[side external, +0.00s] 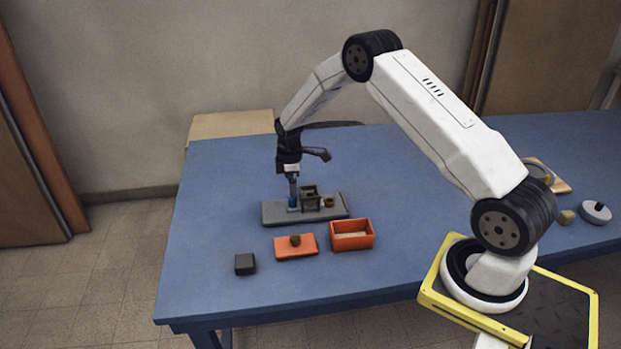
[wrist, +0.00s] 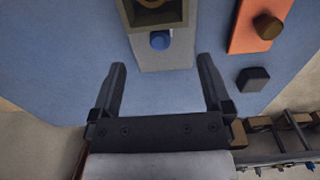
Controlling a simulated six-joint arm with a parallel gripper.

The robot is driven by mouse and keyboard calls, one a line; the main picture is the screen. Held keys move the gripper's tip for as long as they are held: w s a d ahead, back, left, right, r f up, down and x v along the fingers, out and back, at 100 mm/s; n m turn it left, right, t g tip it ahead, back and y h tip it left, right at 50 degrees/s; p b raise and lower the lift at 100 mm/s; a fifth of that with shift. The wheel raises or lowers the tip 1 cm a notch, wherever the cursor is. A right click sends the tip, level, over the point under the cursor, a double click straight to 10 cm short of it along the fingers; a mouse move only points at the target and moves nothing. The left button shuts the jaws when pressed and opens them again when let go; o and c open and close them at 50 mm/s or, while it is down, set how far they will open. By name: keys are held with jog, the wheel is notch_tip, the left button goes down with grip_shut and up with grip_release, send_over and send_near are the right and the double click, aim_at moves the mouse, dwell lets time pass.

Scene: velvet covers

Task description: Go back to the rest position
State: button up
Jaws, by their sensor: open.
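In the wrist view my gripper (wrist: 163,62) is open, its two fingers spread wide with nothing between them. A blue knob (wrist: 160,40) on the grey base plate (wrist: 165,61) shows just beyond the fingertips. In the side view my gripper (side external: 292,192) points down at the left part of the grey base plate (side external: 271,217). The blue knob (side external: 293,203) is right by the fingertips there; I cannot tell whether they touch. A small dark olive box (side external: 310,191) stands on the plate to the right of my gripper.
In front of the plate are an orange open box (side external: 353,242), an orange lid (side external: 284,250) with a brown knob, and a dark block (side external: 245,264). A round grey object (side external: 596,212) sits at the far right. The blue table (side external: 215,200) is clear on the left.

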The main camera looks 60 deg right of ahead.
jog(key=shift+r, duration=0.1)
jog(key=s+a+r+m+t, duration=0.1)
jog(key=s+a+r+m, duration=0.2)
jog(key=s+a+r, duration=0.2)
jog(key=s+a+r+m, duration=0.3)
jog(key=s+a+r, duration=0.1)
jog(key=s, duration=0.6)
jog(key=s+a+r+m+t, duration=0.1)
jog(key=s+a+r+m, duration=0.2)
jog(key=s+a+r, duration=0.2)
jog(key=s+a, duration=0.1)
jog(key=s, duration=0.2)
jog(key=shift+a+r+t, duration=0.25)
jog(key=shift+r+t, duration=0.05)
jog(key=shift+r, duration=0.05)
